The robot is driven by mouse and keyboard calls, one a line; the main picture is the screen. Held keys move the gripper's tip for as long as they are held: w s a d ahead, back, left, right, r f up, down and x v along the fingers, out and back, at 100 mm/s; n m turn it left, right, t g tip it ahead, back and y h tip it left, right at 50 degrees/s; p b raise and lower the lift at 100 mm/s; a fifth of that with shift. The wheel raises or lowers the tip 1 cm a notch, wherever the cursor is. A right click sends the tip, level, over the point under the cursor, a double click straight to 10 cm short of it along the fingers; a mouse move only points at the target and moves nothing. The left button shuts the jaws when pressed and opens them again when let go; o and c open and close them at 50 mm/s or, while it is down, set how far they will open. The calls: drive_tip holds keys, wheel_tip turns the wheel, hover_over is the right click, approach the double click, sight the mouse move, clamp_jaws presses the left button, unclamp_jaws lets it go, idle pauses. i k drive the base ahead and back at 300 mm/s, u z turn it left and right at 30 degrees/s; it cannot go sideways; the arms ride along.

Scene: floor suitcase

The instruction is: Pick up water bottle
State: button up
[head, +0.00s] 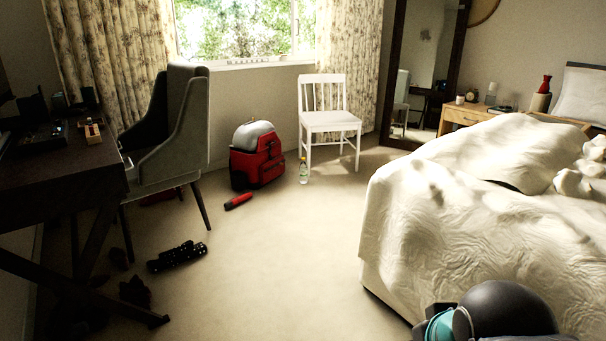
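The water bottle (304,172) is a clear, slim bottle with a yellowish top. It stands upright on the carpet in the middle of the room. It is just right of a red suitcase-like bag (258,165) and in front of a white chair. My gripper is not in view. A dark rounded part with a teal piece at the bottom right looks like part of my own arm, far from the bottle.
The white chair (331,118) stands close behind the bottle. A red cylinder (239,201) and a black object (177,256) lie on the floor. A grey armchair (176,135) and desk (60,175) are left, a bed (440,215) right. Carpet between is clear.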

sight(303, 168)
drive_tip(key=u, duration=0.35)
drive_tip(key=i, duration=5)
drive_tip(key=u, duration=3.7)
drive_tip(key=k, duration=1.55)
drive_tip(key=z, duration=1.6)
